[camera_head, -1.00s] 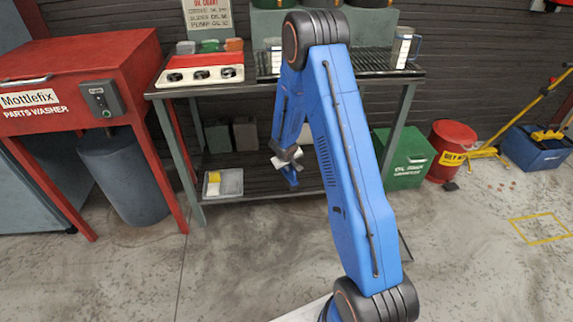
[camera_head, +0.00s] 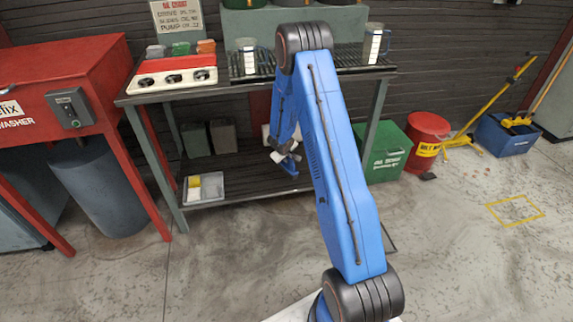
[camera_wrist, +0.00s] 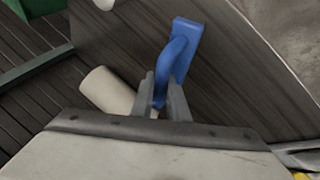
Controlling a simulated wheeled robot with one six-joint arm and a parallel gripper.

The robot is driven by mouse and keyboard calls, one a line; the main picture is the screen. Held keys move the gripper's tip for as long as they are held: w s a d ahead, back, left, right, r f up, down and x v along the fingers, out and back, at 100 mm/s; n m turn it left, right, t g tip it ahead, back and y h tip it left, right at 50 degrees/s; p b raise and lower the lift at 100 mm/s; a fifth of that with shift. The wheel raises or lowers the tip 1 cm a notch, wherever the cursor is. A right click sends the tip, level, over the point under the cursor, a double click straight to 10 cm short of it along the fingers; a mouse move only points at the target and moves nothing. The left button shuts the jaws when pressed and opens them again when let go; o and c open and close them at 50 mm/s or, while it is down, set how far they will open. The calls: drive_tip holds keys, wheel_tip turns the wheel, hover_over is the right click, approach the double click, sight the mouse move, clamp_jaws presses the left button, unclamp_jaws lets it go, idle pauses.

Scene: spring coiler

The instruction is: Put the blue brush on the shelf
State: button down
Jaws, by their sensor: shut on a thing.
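The blue brush (camera_wrist: 183,45) is gripped between the two grey fingers of my gripper (camera_wrist: 162,100) in the wrist view, its flat blue end pointing away from the wrist. The shelf (camera_head: 240,178) is the dark lower board of the metal workbench. My gripper is in front of it or over its front part. The dark shelf surface (camera_wrist: 235,75) lies behind the brush in the wrist view; I cannot tell whether they touch.
A grey tray (camera_head: 213,188) with a yellow item sits on the shelf's left. Grey boxes (camera_head: 222,138) stand at the back. A pale cylinder (camera_wrist: 105,92) lies beside my fingers. A green bin (camera_head: 388,155) and a red can (camera_head: 427,138) stand right of the bench.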

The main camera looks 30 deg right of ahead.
sight(287, 165)
drive_tip(key=shift+f, duration=1.8)
drive_tip(key=shift+f, duration=0.1)
drive_tip(key=c, duration=1.7)
unclamp_jaws()
